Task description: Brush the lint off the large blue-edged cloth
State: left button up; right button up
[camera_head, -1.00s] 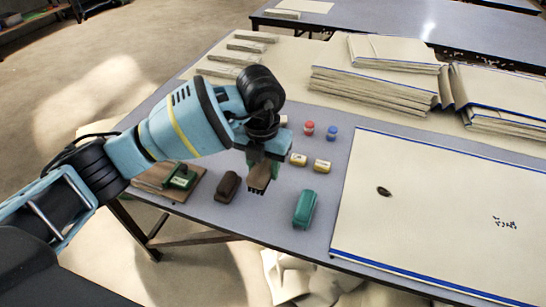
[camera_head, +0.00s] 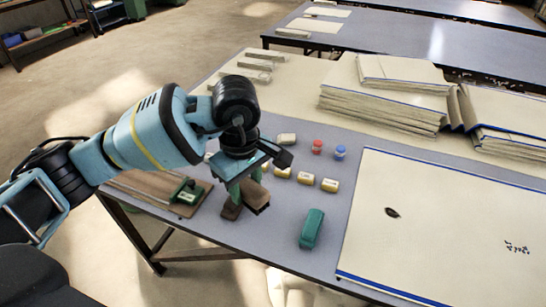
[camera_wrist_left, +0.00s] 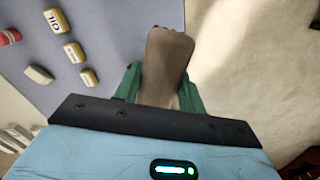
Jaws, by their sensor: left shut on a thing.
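The large blue-edged cloth (camera_head: 440,220) lies flat at the right of the table in the head view. A cluster of small dark-blue lint specks (camera_head: 517,247) is on its right part, and a dark oval mark (camera_head: 392,212) is on its left part. My left gripper (camera_head: 246,188) is shut on a brown brush (camera_head: 257,197), left of the cloth and apart from it. My right gripper is not in view.
A teal block (camera_head: 312,228) stands between gripper and cloth. Yellow-labelled blocks (camera_head: 330,185), a red jar (camera_head: 317,147) and a blue jar (camera_head: 340,152) stand behind. Folded cloth stacks (camera_head: 385,100) fill the back.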

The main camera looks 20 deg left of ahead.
pick_arm(q)
jog(key=m, duration=0.2)
jog(key=s+m, duration=0.1)
jog(key=m, duration=0.1)
jog(key=s+a+r+m, duration=0.1)
jog(key=m, duration=0.3)
jog(key=s+m, duration=0.1)
jog(key=m, duration=0.1)
jog(key=s+a+m, duration=0.1)
jog(key=m, duration=0.2)
jog(key=shift+r, duration=0.3)
